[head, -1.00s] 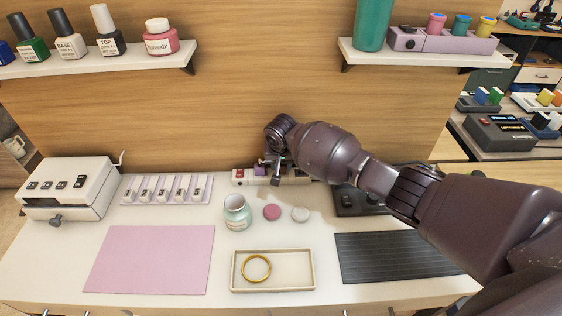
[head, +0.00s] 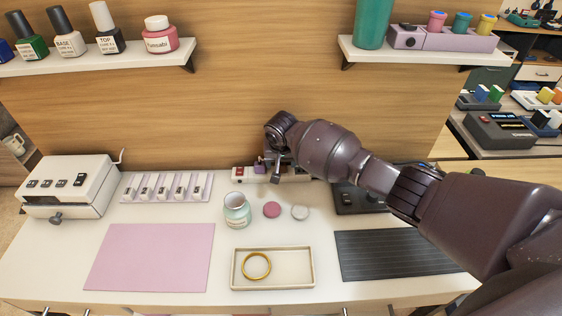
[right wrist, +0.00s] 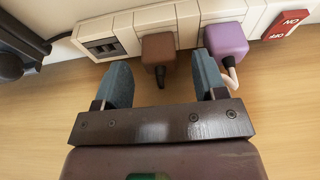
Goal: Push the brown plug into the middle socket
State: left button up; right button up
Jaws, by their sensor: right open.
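In the right wrist view the brown plug (right wrist: 157,50) is at the middle socket of the white power strip (right wrist: 62,48), with its dark cord end toward me. I cannot tell whether it is fully seated. My right gripper (right wrist: 163,78) is open, with one grey finger on each side of the brown plug and gaps visible. The right finger is close to the purple plug (right wrist: 227,40), which sits beside the brown one. In the head view my right gripper (head: 275,173) is at the strip and hides the brown plug. My left gripper is not in view.
A red switch (right wrist: 286,25) is at one end of the strip; an empty socket (right wrist: 103,47) is at the other side of the brown plug. A jar (head: 237,212), a pink disc (head: 271,210) and a tray (head: 234,270) are in front. The wooden wall stands close behind.

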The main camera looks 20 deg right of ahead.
jog(key=p+v, duration=0.2)
jog(key=v, duration=0.8)
jog(key=shift+s+f, duration=0.1)
